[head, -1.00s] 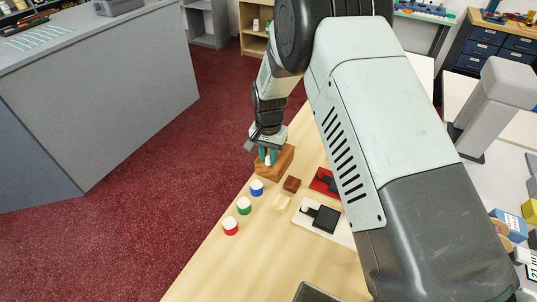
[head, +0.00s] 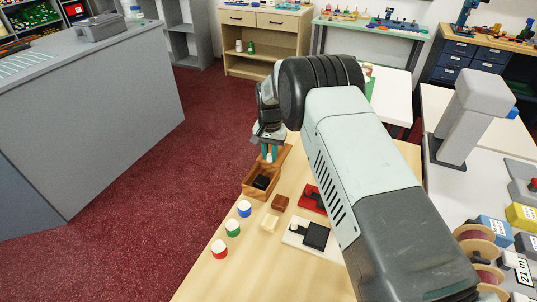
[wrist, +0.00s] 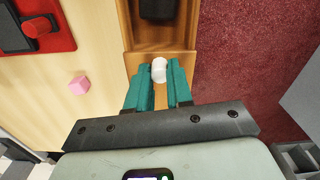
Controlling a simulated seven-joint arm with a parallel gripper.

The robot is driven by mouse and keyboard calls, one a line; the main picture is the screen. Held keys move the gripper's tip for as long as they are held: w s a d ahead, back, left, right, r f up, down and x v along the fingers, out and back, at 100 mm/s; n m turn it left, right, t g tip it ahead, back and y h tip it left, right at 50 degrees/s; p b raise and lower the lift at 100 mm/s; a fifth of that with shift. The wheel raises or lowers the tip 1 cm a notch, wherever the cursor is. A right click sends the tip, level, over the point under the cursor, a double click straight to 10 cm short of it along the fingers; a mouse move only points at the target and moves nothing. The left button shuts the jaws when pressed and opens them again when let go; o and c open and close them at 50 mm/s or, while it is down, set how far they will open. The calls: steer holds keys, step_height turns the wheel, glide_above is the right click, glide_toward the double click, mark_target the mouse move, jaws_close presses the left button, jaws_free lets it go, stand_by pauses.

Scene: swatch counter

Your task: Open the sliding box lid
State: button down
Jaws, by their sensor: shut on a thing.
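The wooden box (head: 250,190) stands on the table near its left edge, its near part uncovered. A black object (head: 261,182) lies inside; it also shows in the wrist view (wrist: 157,10). My gripper (head: 269,153) is at the far end of the box. In the wrist view its teal fingers (wrist: 159,76) are shut on the lid's white knob (wrist: 159,68). The wooden lid (wrist: 134,62) is under the knob, slid back, and partly hidden by the fingers. In the head view my gripper hides most of the lid.
Blue, green and red-banded white cylinders (head: 232,228) stand along the left table edge. A brown block (head: 280,202), a cream block (head: 269,222), a red plate (head: 311,199) and a white plate (head: 297,237) lie nearby. A pink cube (wrist: 79,85) sits beside the box.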

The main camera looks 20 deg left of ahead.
steer(key=c, duration=1)
jaws_free()
step_height(320, 180, up, 11)
steer(key=shift+f, duration=0.1)
